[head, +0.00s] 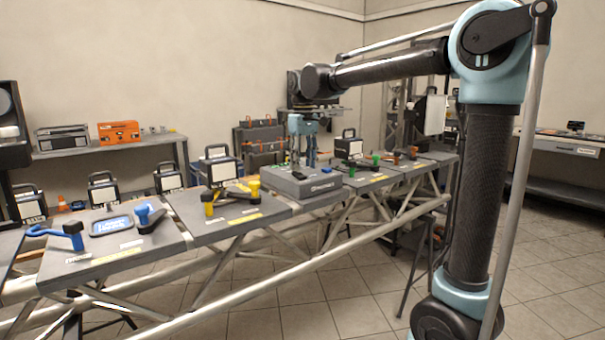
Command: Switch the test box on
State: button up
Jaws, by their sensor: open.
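The test box appears to be the grey box (322,187) with a pale label on its front, standing on the middle of the long truss bench. A small dark part (298,175) shows on its top; I cannot tell whether it is the switch or how it is set. My gripper (303,164) points down over the back of the box, its light blue body above and its fingers apart. It seems empty. At this distance I cannot tell whether the fingertips touch the box.
Yellow-topped fittings (209,203) stand left of the box, and blue ones (142,212) further left. Green (376,160) and orange (412,152) fittings stand to the right. Several work lamps (215,167) line the bench's back side. The tiled floor (420,305) in front is mostly clear.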

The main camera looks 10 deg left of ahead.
aim_at(303, 176)
jog(key=shift+f, duration=1.7)
jog(key=shift+c, duration=0.6)
jog(key=c, duration=0.9)
